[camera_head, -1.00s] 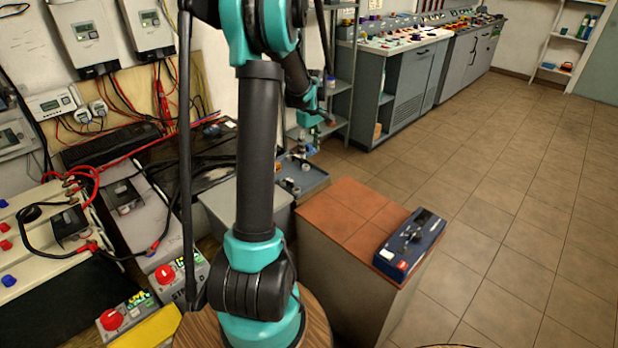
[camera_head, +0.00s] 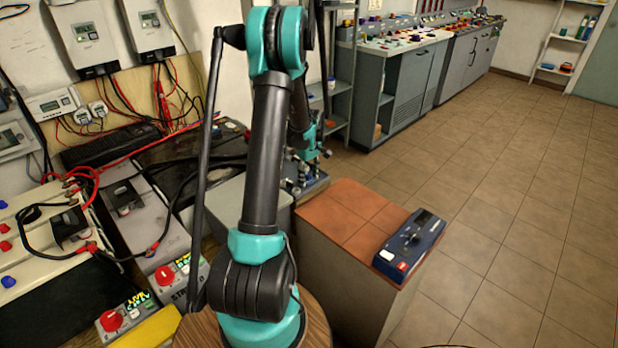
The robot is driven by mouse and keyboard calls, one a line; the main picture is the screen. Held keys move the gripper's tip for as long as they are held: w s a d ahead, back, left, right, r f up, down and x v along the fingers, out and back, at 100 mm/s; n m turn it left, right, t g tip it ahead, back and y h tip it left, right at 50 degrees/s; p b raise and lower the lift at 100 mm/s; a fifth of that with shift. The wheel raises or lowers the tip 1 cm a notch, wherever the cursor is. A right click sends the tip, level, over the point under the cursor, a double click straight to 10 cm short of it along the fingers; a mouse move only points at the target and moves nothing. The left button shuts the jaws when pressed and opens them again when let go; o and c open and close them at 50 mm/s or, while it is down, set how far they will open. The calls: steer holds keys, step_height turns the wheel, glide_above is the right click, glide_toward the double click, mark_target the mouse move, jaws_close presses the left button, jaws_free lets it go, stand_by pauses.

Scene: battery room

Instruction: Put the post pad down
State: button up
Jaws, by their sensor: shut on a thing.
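My gripper (camera_head: 323,153) is small and far off, partly behind my own arm, over the back end of a blue-grey tray (camera_head: 318,185). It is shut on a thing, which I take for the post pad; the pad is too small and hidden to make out. The tray holds several small pale and dark items, and my arm covers its left part. I cannot tell whether the held thing touches anything below.
A brown tiled-top cabinet (camera_head: 345,215) stands right of my arm, with a blue meter (camera_head: 410,246) on its right edge. Batteries and cables (camera_head: 130,200) crowd the left. Metal shelving (camera_head: 340,95) stands behind the gripper. The tiled floor at right is clear.

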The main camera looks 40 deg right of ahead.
mark_target(309, 175)
steer(key=o, duration=1.4)
steer(key=shift+f, duration=0.1)
steer(key=shift+o, duration=0.2)
step_height(309, 175, up, 12)
steer(key=w+a+r+t+h, duration=0.1)
steer(key=w+a+r, duration=0.15)
steer(key=a, duration=1.05)
steer(key=w+a+r+t, duration=0.1)
steer(key=w+a, duration=0.2)
steer(key=a, duration=0.9)
steer(key=s+a+f, duration=0.1)
steer(key=s+a, duration=0.3)
steer(key=a, duration=0.4)
steer(key=s+a+f+t, duration=0.1)
steer(key=s+a, duration=0.2)
steer(key=a, duration=0.5)
steer(key=s+a+f+t+y, duration=0.1)
steer(key=s+a, duration=0.3)
steer(key=a, duration=0.4)
steer(key=shift+s+f, duration=0.3)
steer(key=shift+f, duration=0.25)
